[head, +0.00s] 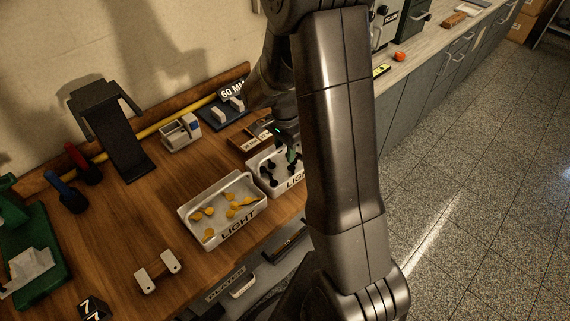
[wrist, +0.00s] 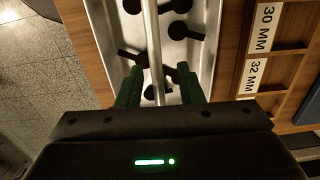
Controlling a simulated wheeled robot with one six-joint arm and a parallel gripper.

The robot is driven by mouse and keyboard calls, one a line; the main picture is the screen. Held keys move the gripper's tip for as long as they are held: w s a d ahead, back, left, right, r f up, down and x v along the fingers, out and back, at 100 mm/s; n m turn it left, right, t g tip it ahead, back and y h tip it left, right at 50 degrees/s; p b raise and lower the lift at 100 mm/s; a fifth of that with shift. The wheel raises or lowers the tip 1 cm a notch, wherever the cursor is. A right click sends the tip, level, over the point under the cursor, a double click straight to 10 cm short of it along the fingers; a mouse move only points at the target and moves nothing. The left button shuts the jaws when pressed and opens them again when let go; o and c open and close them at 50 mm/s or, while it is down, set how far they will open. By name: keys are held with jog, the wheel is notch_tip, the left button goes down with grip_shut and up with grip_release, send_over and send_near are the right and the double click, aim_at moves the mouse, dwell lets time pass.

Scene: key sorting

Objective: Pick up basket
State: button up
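A white basket holding black keys (head: 256,177) stands on the wooden bench, partly hidden behind my arm in the head view. Its label is cut off by the arm. In the wrist view its tray (wrist: 100,38) and thin handle bar (wrist: 154,45) show. My gripper (wrist: 158,82) is open, with one green finger on each side of the bar and gaps to both. In the head view my gripper (head: 289,150) is over this basket. Another white basket (head: 240,232), labelled LIGHT, holds several yellow keys just to the left.
A wooden rack with 30 MM and 32 MM labels (wrist: 262,40) lies beside the black-key basket. The bench front edge is close to both baskets.

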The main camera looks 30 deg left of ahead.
jog(key=shift+f, duration=0.25)
grip_shut()
dwell(1.3)
